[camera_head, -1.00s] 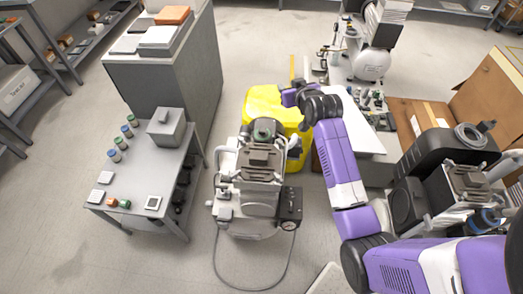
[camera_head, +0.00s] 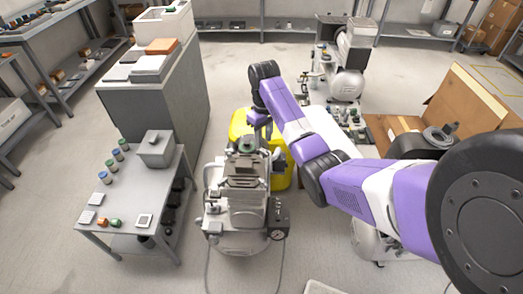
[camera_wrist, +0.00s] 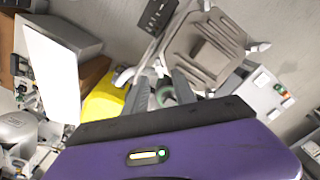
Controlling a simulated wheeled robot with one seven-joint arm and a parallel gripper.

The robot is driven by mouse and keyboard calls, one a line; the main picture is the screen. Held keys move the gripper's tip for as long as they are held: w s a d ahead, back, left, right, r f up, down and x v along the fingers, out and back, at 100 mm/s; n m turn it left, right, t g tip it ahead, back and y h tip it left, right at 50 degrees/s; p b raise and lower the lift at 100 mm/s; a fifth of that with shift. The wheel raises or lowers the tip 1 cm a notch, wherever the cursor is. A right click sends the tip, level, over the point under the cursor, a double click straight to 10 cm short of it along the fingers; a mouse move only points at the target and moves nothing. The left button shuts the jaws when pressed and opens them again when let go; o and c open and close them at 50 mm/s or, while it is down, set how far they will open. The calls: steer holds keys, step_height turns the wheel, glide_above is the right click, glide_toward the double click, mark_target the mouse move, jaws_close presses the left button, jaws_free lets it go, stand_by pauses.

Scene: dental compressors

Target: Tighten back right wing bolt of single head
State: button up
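The single-head compressor (camera_head: 240,205) stands on the floor in the middle of the head view, with a ribbed metal head on top. In the wrist view its head plate (camera_wrist: 203,48) fills the upper middle, with small pale wing-shaped pieces at its edges, one at the right (camera_wrist: 260,47). I cannot tell which is the back right wing bolt. My gripper (camera_wrist: 160,90) has its two grey fingers apart, close to the head's edge, with a green round part (camera_wrist: 168,94) seen between them. In the head view my gripper (camera_head: 260,120) hangs pointing down just behind the head.
A yellow container (camera_head: 279,165) stands behind the compressor. A grey table (camera_head: 125,200) with jars and small parts is at left, beside a tall grey cabinet (camera_head: 165,105). Another compressor (camera_head: 347,80) stands at the back. An open cardboard box (camera_head: 465,100) is at right.

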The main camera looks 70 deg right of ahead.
mark_target(264, 152)
step_height(264, 152, down, 6)
steer(key=shift+d, duration=0.1)
stand_by(0.4)
jaws_close()
